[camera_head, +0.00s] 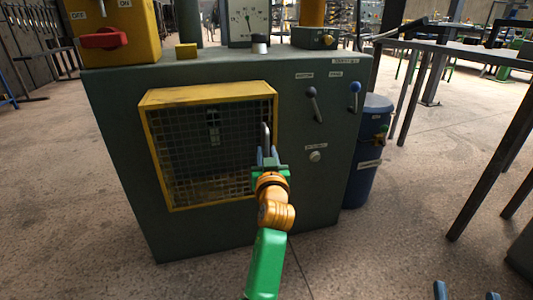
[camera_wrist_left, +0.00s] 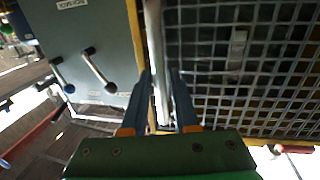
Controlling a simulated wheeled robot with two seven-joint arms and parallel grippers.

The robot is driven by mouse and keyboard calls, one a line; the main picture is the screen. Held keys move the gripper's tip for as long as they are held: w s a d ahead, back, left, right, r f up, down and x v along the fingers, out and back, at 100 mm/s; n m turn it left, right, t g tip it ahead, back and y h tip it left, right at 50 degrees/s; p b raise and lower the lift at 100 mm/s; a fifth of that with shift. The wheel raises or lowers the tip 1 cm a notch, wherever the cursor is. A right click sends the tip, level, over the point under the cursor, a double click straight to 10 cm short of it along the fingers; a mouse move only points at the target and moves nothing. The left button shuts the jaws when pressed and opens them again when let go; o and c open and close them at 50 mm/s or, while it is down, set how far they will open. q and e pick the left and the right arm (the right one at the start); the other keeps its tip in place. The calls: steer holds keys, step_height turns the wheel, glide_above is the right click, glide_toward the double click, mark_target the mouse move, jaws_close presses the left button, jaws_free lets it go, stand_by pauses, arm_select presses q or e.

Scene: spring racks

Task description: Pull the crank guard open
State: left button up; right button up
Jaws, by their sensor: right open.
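The crank guard is a yellow-framed panel of wire mesh (camera_head: 180,97) on the front of the dark green machine, and it looks closed. A grey metal bar handle (camera_head: 265,135) stands upright near its right edge. My left gripper (camera_head: 266,158) is at this handle. In the left wrist view, the handle (camera_wrist_left: 154,35) runs between the two blue fingers of the left gripper (camera_wrist_left: 161,88). The fingers look apart, with a gap beside the bar on the right. The tips of my right gripper (camera_head: 467,293) show at the bottom right edge, open and empty, away from the machine.
Right of the guard, the machine (camera_head: 330,185) bears a black-knobbed lever (camera_head: 312,103), a blue-knobbed lever (camera_head: 354,95) and a round knob (camera_head: 315,156). A blue drum (camera_head: 365,160) stands beside it. A dark-legged table (camera_head: 480,140) is at the right. The floor in front is clear.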

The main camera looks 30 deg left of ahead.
arm_select(q)
jaws_close()
stand_by(1.2)
